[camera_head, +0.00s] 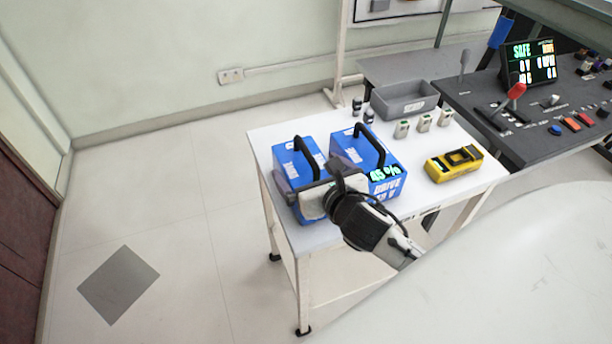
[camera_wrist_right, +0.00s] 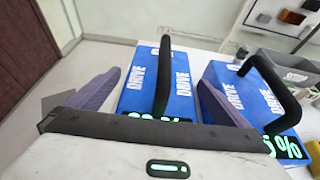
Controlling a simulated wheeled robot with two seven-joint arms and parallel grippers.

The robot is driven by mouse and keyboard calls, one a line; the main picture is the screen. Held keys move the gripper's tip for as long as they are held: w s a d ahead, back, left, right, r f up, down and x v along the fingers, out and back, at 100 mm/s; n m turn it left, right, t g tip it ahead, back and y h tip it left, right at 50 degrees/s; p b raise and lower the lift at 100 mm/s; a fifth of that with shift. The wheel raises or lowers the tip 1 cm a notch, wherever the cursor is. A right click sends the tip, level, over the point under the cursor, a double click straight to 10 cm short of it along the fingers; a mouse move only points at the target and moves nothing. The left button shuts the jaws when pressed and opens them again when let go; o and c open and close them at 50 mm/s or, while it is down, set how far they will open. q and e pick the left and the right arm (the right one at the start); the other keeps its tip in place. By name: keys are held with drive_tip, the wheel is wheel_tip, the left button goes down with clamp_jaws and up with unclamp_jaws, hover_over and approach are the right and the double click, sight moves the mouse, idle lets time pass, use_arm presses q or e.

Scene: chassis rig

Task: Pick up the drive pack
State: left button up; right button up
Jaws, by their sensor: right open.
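Two blue drive packs with black arched handles stand side by side on a white table (camera_head: 408,205). The left pack (camera_head: 284,168) is partly hidden by my right gripper (camera_head: 314,192) in the head view. The right pack (camera_head: 346,150) shows a green "45 %" readout. My right gripper is open. In the wrist view its fingers (camera_wrist_right: 160,84) are spread on either side of the left pack's handle (camera_wrist_right: 163,70), apart from it, and the left pack's readout is mostly hidden by the gripper body. The right pack (camera_wrist_right: 228,84) lies just beyond the right finger. My left gripper is not in view.
A yellow device (camera_head: 453,165) lies on the table's right part. Several small white-and-grey units (camera_head: 422,122) and a grey bin (camera_head: 404,100) stand toward the back. A dark control console (camera_head: 530,130) adjoins on the right. The floor left of the table is clear.

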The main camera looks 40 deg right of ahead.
drive_tip(key=shift+x, duration=0.85)
drive_tip(key=c, duration=1.9)
drive_tip(key=shift+w+r, duration=0.2)
drive_tip(key=shift+r, duration=0.15)
drive_tip(key=shift+c, duration=0.9)
